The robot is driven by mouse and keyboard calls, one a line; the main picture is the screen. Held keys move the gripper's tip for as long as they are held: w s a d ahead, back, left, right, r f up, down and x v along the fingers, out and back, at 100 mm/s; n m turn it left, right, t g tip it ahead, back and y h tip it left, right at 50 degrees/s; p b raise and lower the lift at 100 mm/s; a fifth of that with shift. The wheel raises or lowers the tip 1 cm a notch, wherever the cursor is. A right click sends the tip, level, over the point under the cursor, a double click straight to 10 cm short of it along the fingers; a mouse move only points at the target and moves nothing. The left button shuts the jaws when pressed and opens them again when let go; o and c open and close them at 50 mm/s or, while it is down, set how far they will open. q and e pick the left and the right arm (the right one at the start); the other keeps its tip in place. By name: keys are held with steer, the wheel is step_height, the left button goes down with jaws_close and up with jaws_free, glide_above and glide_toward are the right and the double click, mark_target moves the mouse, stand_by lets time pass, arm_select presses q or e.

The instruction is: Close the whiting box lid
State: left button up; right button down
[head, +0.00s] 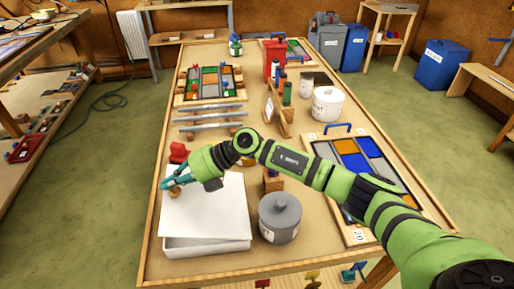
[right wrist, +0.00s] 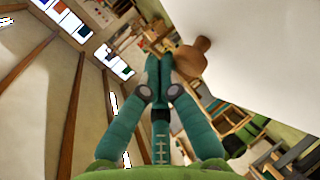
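The white whiting box (head: 207,246) stands at the near left of the table. My right gripper (head: 172,183) is at the knob. In the right wrist view its fingertips (right wrist: 159,68) are together, with the knob just right of them, not between them. My left gripper is not in view.
A grey lidded pot (head: 280,218) stands right of the box. A red object (head: 179,152) and metal bars (head: 211,118) lie behind it. A tray of coloured glass (head: 352,160) is under my right arm. A white tub (head: 326,104) stands farther back.

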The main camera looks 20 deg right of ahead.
mark_target(168, 195)
steer(key=f, duration=0.1)
steer(key=a+f+b, duration=0.1)
steer(key=f, duration=0.3)
steer(key=shift+w+a, duration=0.3)
steer(key=shift+a, duration=0.1)
steer(key=shift+a+f+b, duration=0.2)
steer(key=shift+f+b, duration=0.25)
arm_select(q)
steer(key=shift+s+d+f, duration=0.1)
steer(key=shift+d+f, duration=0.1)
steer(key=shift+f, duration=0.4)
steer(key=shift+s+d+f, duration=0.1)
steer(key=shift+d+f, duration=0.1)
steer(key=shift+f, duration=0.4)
arm_select(e)
steer(key=shift+w+a+f, duration=0.1)
steer(key=shift+f, duration=0.15)
steer(key=shift+r, duration=0.1)
